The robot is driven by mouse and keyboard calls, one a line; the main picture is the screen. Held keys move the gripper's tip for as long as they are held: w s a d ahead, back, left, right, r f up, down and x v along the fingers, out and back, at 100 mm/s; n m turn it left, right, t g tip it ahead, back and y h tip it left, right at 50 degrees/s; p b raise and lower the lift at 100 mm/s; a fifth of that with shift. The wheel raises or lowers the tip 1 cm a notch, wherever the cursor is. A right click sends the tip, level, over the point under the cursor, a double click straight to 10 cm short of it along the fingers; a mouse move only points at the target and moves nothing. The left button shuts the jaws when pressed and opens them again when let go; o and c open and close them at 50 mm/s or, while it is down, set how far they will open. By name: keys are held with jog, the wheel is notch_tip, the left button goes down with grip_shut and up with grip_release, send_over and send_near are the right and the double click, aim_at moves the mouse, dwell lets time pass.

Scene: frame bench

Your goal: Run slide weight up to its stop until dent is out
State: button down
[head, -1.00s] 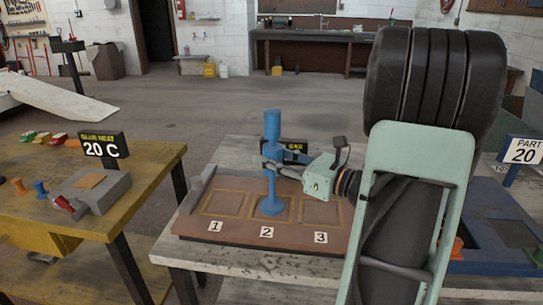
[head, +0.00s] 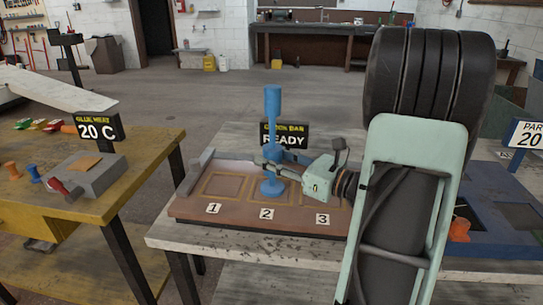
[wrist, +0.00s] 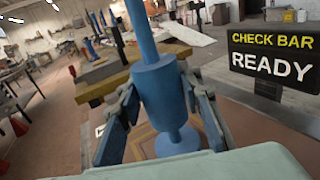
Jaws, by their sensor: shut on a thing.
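A blue slide tool (head: 272,105) stands upright in the middle square, number 2, of a brown board (head: 240,221). In the head view its top is a thick cylinder on a thinner shaft, with a round foot on the board. My gripper (head: 268,169) reaches in from the right, low on the tool, just above the foot. In the wrist view the fingers (wrist: 163,115) lie on both sides of a thick blue cylinder (wrist: 155,88), shut on it. The round foot (wrist: 178,142) shows just below. I cannot make out any dent.
Behind the tool a black sign (head: 287,136) reads CHECK BAR READY. A yellow bench (head: 140,160) with a grey block (head: 85,175) and a 20 C sign (head: 97,130) stands left. A blue tray (head: 487,238) lies right, partly behind my arm.

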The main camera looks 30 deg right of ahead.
jog(key=shift+f+b, duration=0.55)
jog(key=shift+f, duration=0.3)
jog(key=c, duration=1.3)
grip_release()
jog(key=shift+r, duration=0.1)
